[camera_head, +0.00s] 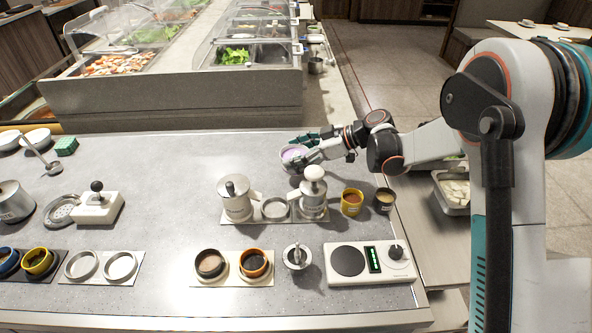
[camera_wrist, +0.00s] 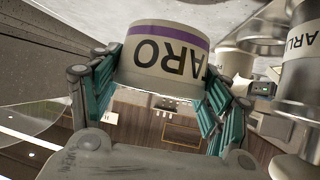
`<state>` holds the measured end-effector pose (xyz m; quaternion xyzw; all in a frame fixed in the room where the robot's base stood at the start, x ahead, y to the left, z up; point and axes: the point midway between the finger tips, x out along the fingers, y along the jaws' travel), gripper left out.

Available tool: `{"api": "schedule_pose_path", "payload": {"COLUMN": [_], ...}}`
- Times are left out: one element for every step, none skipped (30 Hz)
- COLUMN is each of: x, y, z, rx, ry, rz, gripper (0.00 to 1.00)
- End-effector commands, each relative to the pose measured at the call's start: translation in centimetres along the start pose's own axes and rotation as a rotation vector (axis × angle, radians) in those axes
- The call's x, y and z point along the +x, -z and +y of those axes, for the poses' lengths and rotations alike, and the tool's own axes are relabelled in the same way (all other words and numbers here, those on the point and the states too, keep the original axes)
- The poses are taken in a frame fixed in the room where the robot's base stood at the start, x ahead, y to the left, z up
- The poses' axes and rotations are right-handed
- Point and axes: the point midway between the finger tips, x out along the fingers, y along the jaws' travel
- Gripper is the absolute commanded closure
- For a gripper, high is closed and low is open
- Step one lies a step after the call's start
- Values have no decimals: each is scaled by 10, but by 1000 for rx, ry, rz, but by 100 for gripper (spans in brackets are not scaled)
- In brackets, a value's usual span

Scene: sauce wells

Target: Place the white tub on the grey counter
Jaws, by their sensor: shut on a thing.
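The white tub (camera_wrist: 160,62) has a purple band and dark lettering that reads TARO, upside down in the wrist view. In the head view the tub (camera_head: 292,156) is near the back right of the grey counter (camera_head: 150,180), with a pale purple content showing at its top. My gripper (camera_wrist: 150,75) is shut on the tub, with a teal finger on each side of it. In the head view my gripper (camera_head: 303,150) reaches the tub from the right. I cannot tell whether the tub's base touches the counter.
A yellow cup (camera_head: 351,202) and a dark cup (camera_head: 384,199) are to the right. A scale (camera_head: 369,262) is at the front right. The counter's middle left is clear.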

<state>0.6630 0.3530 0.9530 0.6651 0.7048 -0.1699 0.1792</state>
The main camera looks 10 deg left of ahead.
Motion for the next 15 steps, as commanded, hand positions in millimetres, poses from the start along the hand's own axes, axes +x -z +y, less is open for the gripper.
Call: {"api": "schedule_pose_path", "payload": {"x": [1, 2, 3, 4, 6, 9, 11, 14, 17, 18, 20, 21, 22, 22, 21], "y": [-2, -3, -5, -8, -11, -16, -20, -25, -30, -34, -36, -39, -40, -40, -39], "z": [0, 0, 0, 0, 0, 0, 0, 0, 0, 0, 0, 0, 0, 0, 0], "rx": [0, 0, 0, 0, 0, 0, 0, 0, 0, 0, 0, 0, 0, 0, 0], "ry": [0, 0, 0, 0, 0, 0, 0, 0, 0, 0, 0, 0, 0, 0, 0], "rz": [1, 0, 0, 0, 0, 0, 0, 0, 0, 0, 0, 1, 1, 1, 0], "gripper": [59, 59, 59, 59, 59, 59, 59, 59, 59, 59, 59, 59, 59, 59, 59]}}
